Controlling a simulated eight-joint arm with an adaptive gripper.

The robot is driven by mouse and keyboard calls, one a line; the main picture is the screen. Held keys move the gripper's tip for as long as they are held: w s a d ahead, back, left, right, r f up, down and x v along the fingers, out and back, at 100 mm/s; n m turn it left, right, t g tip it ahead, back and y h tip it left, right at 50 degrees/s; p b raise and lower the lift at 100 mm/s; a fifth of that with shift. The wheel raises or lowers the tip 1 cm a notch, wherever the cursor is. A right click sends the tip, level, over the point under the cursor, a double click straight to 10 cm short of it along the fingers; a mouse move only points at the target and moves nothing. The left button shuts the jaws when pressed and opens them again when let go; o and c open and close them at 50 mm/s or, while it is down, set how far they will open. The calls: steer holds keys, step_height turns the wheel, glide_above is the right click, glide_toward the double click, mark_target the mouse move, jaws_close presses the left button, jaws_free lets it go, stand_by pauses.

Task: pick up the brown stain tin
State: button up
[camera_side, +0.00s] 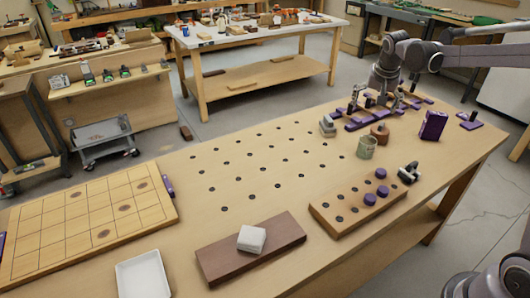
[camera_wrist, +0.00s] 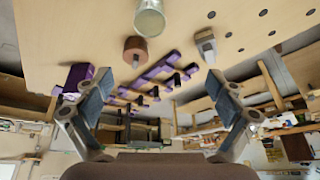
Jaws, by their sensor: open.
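The brown stain tin (camera_side: 380,134) stands upright on the bench in the side view, behind a grey-green can (camera_side: 366,148). It also shows in the wrist view (camera_wrist: 135,50) as a short brown cylinder with a darker patch, left of centre. My gripper (camera_side: 378,97) is open and hangs above and beyond the tin in the side view, near a purple rack (camera_side: 365,120). In the wrist view my gripper (camera_wrist: 160,80) has its two fingers spread wide, with nothing held. The tin is apart from both fingers.
A purple box (camera_side: 433,125) stands right of the tin, and a grey stepped block (camera_side: 327,126) left of it. The rack's black pegs stick up close by. A brown board with purple discs (camera_side: 350,208) lies nearer. The dotted bench middle is clear.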

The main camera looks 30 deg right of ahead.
mark_target(380, 132)
steer(key=shift+w+d+f+m+g+h, duration=0.25)
steer(key=shift+w+d+f+m, duration=0.65)
steer(key=shift+d+f, duration=2.05)
steer(key=shift+w+d+f+m+g+h, duration=0.1)
steer(key=shift+w+d+f+m+g, duration=0.75)
steer(key=shift+d+f, duration=2.1)
steer(key=shift+w+d+f+m+h, duration=0.15)
steer(key=shift+w+d+f+m, duration=0.8)
steer(key=shift+d+f, duration=2)
steer(key=shift+w+a+f+n, duration=0.25)
steer(key=shift+a+f+n, duration=0.05)
steer(key=shift+a+f, duration=0.3)
steer(key=c, duration=1.9)
